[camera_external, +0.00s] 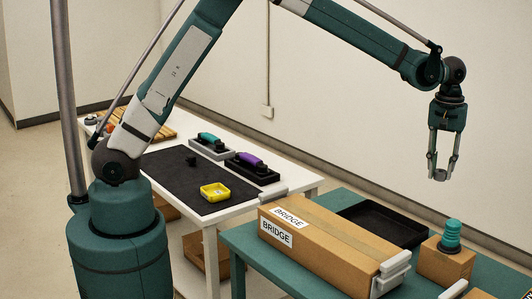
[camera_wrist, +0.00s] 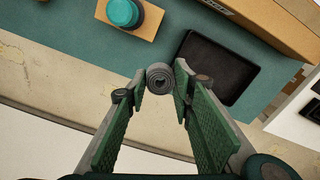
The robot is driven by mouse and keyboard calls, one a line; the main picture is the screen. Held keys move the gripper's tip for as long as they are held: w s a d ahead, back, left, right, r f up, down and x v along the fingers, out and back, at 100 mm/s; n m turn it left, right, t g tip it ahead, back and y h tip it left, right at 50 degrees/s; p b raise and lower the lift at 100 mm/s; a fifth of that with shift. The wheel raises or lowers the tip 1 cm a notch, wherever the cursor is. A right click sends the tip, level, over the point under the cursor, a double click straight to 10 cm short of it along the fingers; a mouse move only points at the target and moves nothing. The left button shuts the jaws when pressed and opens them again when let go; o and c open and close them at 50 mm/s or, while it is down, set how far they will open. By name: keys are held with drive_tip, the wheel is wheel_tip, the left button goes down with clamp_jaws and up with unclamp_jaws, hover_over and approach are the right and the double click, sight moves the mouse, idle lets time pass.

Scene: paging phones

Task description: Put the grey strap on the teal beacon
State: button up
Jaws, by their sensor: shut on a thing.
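The grey strap (camera_wrist: 160,78) shows in the wrist view as a rolled coil between the fingertips of my gripper (camera_wrist: 158,88). My gripper is shut on it. In the external view my gripper (camera_external: 441,175) hangs pointing down, high above the teal table, and the strap cannot be made out there. The teal beacon (camera_external: 451,237) stands upright on a tan wooden block (camera_external: 445,264), below my gripper and a little to the right. In the wrist view the beacon (camera_wrist: 124,12) is near the top edge, left of the strap and apart from it.
A long cardboard box marked BRIDGE (camera_external: 330,243) lies left of the beacon. A black tray (camera_external: 385,226) lies behind it. A white table (camera_external: 247,201) holds a black mat (camera_external: 165,173), a yellow tray (camera_external: 214,192) and teal and purple phones. The air around my gripper is clear.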

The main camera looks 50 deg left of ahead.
drive_tip(key=s+d+r+m, duration=0.1)
drive_tip(key=s+d, duration=0.4)
drive_tip(key=d, duration=0.5)
drive_tip(key=shift+s+d+r+m+p, duration=0.3)
drive_tip(key=shift+d+r+p, duration=0.15)
drive_tip(key=shift+r, duration=0.1)
drive_tip(key=shift+a+f, duration=0.1)
hover_over(454, 221)
drive_tip(key=shift+f, duration=3.05)
drive_tip(key=shift+s+f+p, duration=0.1)
drive_tip(key=shift+f+p, duration=0.2)
drive_tip(key=shift+f, duration=1.55)
drive_tip(key=shift+f, duration=0.2)
drive_tip(key=o, duration=0.7)
drive_tip(key=shift+c, duration=0.2)
drive_tip(key=shift+r, duration=0.15)
